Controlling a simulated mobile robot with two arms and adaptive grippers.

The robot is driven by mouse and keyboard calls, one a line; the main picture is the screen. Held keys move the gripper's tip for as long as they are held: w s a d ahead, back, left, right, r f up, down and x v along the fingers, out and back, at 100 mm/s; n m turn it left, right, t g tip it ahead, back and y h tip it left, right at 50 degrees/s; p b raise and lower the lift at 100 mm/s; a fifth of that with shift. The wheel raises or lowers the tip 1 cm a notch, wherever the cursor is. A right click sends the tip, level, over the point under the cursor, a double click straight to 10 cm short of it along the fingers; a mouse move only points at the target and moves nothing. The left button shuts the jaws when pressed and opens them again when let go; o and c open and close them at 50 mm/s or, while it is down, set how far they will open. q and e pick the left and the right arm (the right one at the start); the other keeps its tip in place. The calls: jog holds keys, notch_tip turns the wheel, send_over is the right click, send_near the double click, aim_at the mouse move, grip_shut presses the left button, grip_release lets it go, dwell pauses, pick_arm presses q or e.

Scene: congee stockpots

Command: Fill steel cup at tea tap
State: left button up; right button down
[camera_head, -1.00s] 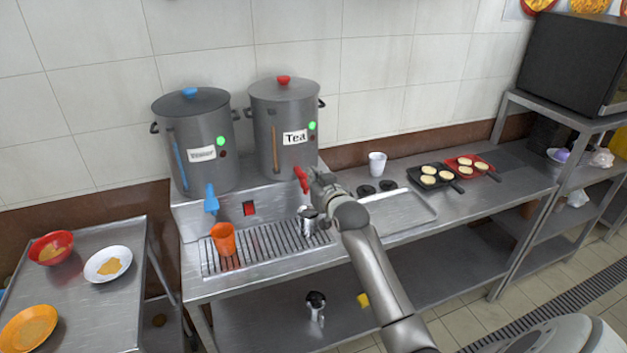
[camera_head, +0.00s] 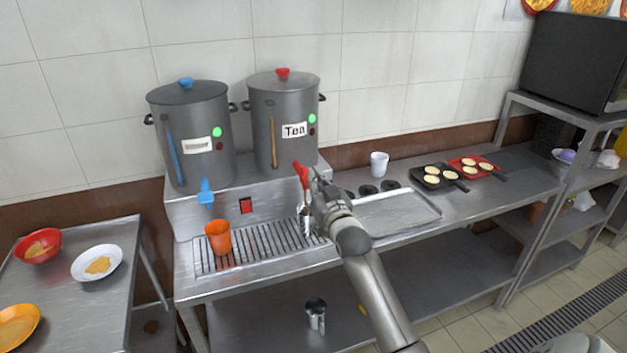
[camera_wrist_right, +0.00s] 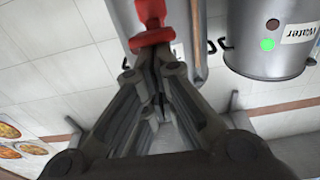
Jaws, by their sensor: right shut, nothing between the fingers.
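The tea pot (camera_head: 284,118), labelled "Tea", has a red tap (camera_head: 301,173) at its lower front. A steel cup (camera_head: 306,224) stands on the drip grate below this tap, partly hidden by my right gripper. My right gripper (camera_head: 311,181) is shut and empty, its tips close beside the red tap. The right wrist view shows the tap (camera_wrist_right: 151,22) just beyond the closed fingertips (camera_wrist_right: 152,62); I cannot tell whether they touch. I cannot see what is inside the cup. My left gripper is out of view.
The water pot (camera_head: 195,135) with its blue tap (camera_head: 206,192) stands left. An orange cup (camera_head: 218,238) is on the grate (camera_head: 265,245). A white cup (camera_head: 379,164), tray (camera_head: 395,211) and pans (camera_head: 440,177) lie right. Another steel cup (camera_head: 316,314) stands on the lower shelf.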

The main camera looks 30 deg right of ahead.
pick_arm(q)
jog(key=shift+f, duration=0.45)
pick_arm(e)
jog(key=shift+s+f, duration=0.1)
jog(key=shift+f, duration=0.4)
dwell(3.4)
